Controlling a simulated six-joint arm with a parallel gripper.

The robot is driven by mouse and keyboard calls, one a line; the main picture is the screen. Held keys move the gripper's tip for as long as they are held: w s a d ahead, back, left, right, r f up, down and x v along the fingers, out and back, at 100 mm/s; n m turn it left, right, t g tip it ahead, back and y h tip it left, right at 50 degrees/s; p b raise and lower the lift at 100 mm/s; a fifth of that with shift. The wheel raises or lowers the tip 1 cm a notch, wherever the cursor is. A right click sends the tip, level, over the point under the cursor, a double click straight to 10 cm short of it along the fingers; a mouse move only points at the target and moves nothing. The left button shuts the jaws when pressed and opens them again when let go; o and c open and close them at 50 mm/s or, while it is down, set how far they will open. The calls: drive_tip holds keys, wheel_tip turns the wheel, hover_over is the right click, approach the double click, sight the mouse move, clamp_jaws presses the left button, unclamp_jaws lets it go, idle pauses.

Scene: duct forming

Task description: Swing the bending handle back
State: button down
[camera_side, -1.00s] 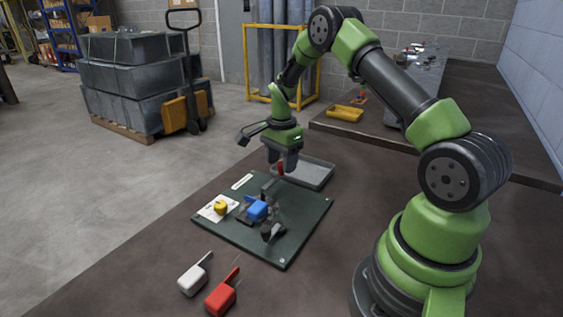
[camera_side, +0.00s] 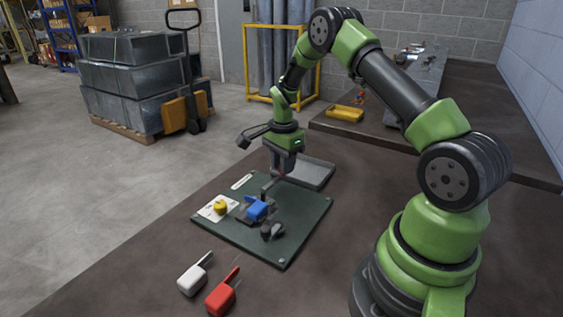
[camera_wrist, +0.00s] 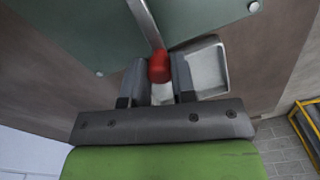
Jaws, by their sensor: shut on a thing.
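The bending handle is a thin grey bar (camera_wrist: 146,25) with a red grip (camera_wrist: 159,66) at its end. In the wrist view the red grip sits between the two fingers of my gripper (camera_wrist: 159,80), which are shut on it. In the side view my gripper (camera_side: 281,172) points down at the far edge of the dark green board (camera_side: 300,222), and its fingers mostly hide the red grip. The blue part (camera_side: 257,210) of the bender sits near the middle of the board, on a dark base.
A yellow knob (camera_side: 220,207) on a white plate is at the board's left. A dark piece (camera_side: 272,231) lies on its near half. A grey tray (camera_side: 306,174) stands close behind my gripper. White (camera_side: 192,280) and red (camera_side: 222,298) handled tools lie in front of the board.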

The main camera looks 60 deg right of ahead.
drive_tip(key=s+m, duration=0.2)
drive_tip(key=shift+s+a+m, duration=0.2)
drive_tip(key=shift+s+m, duration=0.05)
drive_tip(key=shift+m, duration=0.15)
drive_tip(key=s+m, duration=0.1)
drive_tip(key=s+a+m, duration=0.1)
drive_tip(key=s+m, duration=0.1)
drive_tip(key=shift+a+m, duration=0.2)
drive_tip(key=shift+m, duration=0.1)
drive_tip(key=s+a+m, duration=0.1)
drive_tip(key=s+m, duration=0.1)
drive_tip(key=m, duration=0.1)
drive_tip(key=shift+a, duration=0.4)
drive_tip(key=shift+s+a+m, duration=0.45)
drive_tip(key=shift+a+m, duration=0.3)
drive_tip(key=shift+m, duration=0.45)
drive_tip(key=c, duration=0.9)
unclamp_jaws()
drive_tip(key=shift+a, duration=0.1)
